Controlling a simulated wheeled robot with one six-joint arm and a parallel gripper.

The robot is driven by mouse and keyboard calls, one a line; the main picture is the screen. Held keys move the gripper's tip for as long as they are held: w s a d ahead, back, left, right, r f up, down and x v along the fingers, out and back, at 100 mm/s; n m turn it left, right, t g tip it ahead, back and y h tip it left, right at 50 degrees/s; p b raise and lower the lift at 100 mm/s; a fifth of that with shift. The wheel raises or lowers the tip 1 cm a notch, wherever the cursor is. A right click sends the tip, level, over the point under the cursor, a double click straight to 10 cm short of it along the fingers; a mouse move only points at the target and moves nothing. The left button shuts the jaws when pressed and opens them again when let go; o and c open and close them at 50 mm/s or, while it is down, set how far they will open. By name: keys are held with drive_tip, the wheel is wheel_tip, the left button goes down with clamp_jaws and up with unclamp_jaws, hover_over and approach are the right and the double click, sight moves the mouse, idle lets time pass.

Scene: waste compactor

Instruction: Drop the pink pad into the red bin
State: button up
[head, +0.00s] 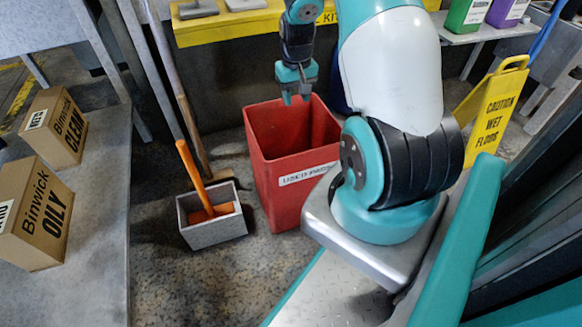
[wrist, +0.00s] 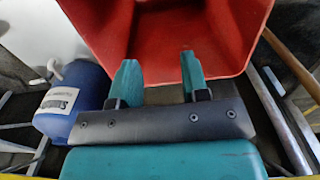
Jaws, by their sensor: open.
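The red bin (head: 266,190) stands on the floor at the middle of the head view, with a white label on its front. My gripper (head: 296,100) hangs above the bin's far rim, pointing down, with its fingers apart and nothing between them. In the wrist view my gripper (wrist: 160,75) is open and empty, and the red bin (wrist: 222,30) fills the top, its opening facing my fingers. I see no pink pad in either view; the bottom of the bin is partly hidden.
A grey box (head: 212,234) with an orange-handled tool stands left of the bin. Two cardboard boxes (head: 38,215) sit on the left table. A yellow wet-floor sign (head: 490,115) stands at right. A yellow-edged shelf (head: 222,27) is behind. A blue container (wrist: 80,95) shows in the wrist view.

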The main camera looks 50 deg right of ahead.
wheel_tip(320, 180, up, 14)
drive_tip(key=p, duration=0.5)
drive_tip(key=a+r+n+t+y, duration=0.1)
drive_tip(key=a+r+n, duration=0.25)
drive_tip(key=a, duration=0.65)
drive_tip(key=a+r+n+y, duration=0.15)
drive_tip(key=a+r, duration=0.25)
drive_tip(key=a, duration=0.6)
drive_tip(key=s+a+r+n+g+y, duration=0.1)
drive_tip(key=s+a+r+n, duration=0.25)
drive_tip(key=s+a, duration=0.5)
drive_tip(key=s+a+r+n+y, duration=0.1)
drive_tip(key=s+a+r+n, duration=0.1)
drive_tip(key=s+a+n, duration=0.6)
wheel_tip(320, 180, up, 35)
drive_tip(key=w+a+m+p, duration=0.1)
drive_tip(key=a+m+p, duration=0.1)
drive_tip(key=p, duration=3.2)
drive_tip(key=shift+w+m+p, duration=0.15)
drive_tip(key=shift+m+p, duration=0.25)
drive_tip(key=shift+m, duration=0.25)
drive_tip(key=shift+f, duration=0.1)
